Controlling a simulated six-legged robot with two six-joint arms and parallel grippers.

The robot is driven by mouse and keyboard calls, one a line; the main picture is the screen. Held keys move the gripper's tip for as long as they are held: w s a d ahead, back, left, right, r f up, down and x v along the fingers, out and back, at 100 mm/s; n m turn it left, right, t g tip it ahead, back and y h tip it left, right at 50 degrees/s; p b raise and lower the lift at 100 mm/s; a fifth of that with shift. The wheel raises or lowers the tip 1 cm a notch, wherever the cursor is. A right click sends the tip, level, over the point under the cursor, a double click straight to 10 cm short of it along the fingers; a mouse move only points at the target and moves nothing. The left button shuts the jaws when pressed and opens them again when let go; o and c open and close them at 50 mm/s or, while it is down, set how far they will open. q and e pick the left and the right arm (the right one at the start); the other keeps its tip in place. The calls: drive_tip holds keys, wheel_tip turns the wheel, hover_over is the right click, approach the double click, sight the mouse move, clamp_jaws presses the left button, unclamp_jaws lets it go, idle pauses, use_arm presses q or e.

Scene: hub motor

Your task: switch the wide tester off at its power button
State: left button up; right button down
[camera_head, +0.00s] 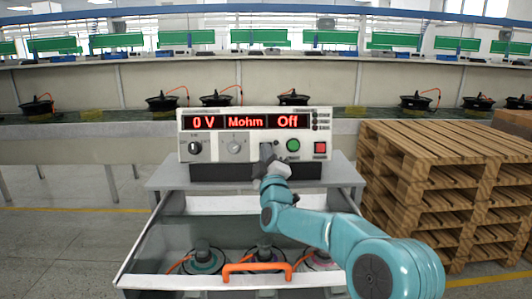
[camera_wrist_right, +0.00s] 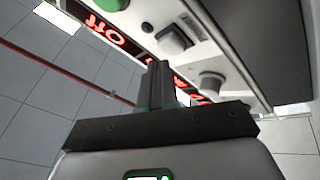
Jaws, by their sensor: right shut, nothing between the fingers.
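The wide tester (camera_head: 256,161) stands on a grey cart top, and its red displays read "0 V", "Mohm" and "Off". Its front has two knobs, a round green button (camera_head: 293,145) and a square red button (camera_head: 320,148). My right gripper (camera_head: 267,153) is shut and empty in front of the panel, between the right knob and the green button. In the right wrist view, a pale square button (camera_wrist_right: 173,40) on the panel lies just beyond the shut fingertips (camera_wrist_right: 158,72); contact cannot be told. The head view hides that button behind the gripper. My left gripper is out of view.
Below the tester is an open drawer (camera_head: 140,262) with an orange handle (camera_head: 257,267) and several hub motors inside. Stacked wooden pallets (camera_head: 440,150) stand at the right. A conveyor with black motors (camera_head: 163,102) runs behind. The floor at the left is clear.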

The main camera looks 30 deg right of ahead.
drive_tip(key=shift+s, duration=0.1)
drive_tip(key=shift+s+a+r+b, duration=0.2)
drive_tip(key=shift+s+a+b, duration=0.25)
drive_tip(key=shift+s, duration=0.25)
drive_tip(key=shift+s+a+r+b, duration=0.2)
drive_tip(key=shift+s+a+b, duration=0.2)
drive_tip(key=shift+s, duration=0.25)
drive_tip(key=shift+s+a+r+b, duration=0.2)
drive_tip(key=shift+s+a+b, duration=0.2)
drive_tip(key=shift+s, duration=0.3)
drive_tip(key=s+a+r+b, duration=0.1)
drive_tip(key=s+a, duration=0.2)
drive_tip(key=s, duration=0.2)
drive_tip(key=shift+s+a+r, duration=0.3)
drive_tip(key=shift+s+r, duration=0.05)
